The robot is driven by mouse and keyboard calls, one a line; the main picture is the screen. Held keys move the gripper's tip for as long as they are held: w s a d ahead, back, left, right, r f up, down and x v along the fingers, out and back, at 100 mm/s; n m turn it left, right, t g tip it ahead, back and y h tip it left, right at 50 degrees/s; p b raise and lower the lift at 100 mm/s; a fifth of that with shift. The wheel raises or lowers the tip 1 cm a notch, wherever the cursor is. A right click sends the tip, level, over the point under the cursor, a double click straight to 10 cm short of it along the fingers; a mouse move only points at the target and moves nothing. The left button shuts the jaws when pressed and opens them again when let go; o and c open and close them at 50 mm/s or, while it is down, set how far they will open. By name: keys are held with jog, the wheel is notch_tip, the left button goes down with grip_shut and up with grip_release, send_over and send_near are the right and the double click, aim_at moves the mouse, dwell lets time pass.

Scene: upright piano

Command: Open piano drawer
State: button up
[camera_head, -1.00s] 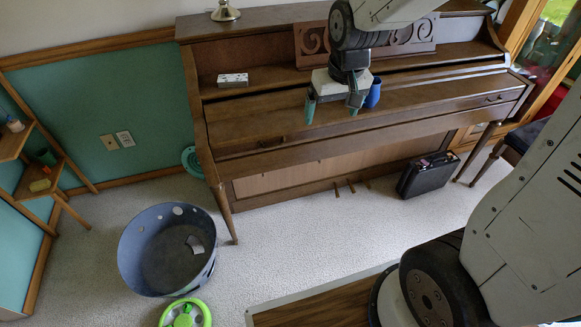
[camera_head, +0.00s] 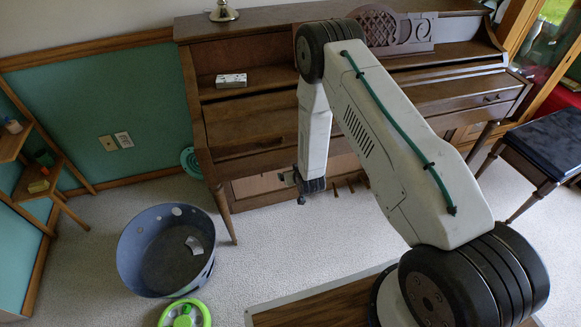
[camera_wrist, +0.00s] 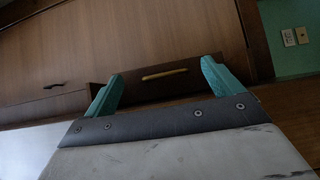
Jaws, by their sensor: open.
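The piano (camera_head: 250,105) is brown wood and stands against the back wall. In the wrist view, a brown drawer front (camera_wrist: 140,88) with a slim brass handle (camera_wrist: 165,73) lies ahead of my gripper (camera_wrist: 162,70). The gripper's two teal fingers are spread apart, one on each side of the handle as seen. It appears empty; contact with the drawer cannot be told. In the head view, my arm reaches down in front of the piano's lower front, and the fingers are mostly hidden. Another handle (camera_head: 492,98) shows at the piano's right end.
A grey-blue round bin (camera_head: 135,255) and a green toy wheel (camera_head: 185,316) stand on the carpet at left. A corner shelf (camera_head: 55,180) is at far left. A dark stool (camera_head: 548,145) is at right. Carpet between bin and arm is clear.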

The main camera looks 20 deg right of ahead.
jog(key=w+t, duration=0.1)
jog(key=t, duration=0.1)
jog(key=w+f+t, duration=0.1)
jog(key=w+t, duration=0.1)
jog(key=t, duration=0.1)
jog(key=w+f+t, duration=0.1)
jog(key=w+t, duration=0.1)
jog(key=t, duration=0.1)
jog(key=shift+w+d+f, duration=0.1)
jog(key=shift+w, duration=0.15)
dwell(0.4)
jog(key=c, duration=1.1)
jog(key=shift+s, duration=0.1)
jog(key=shift+c, duration=0.2)
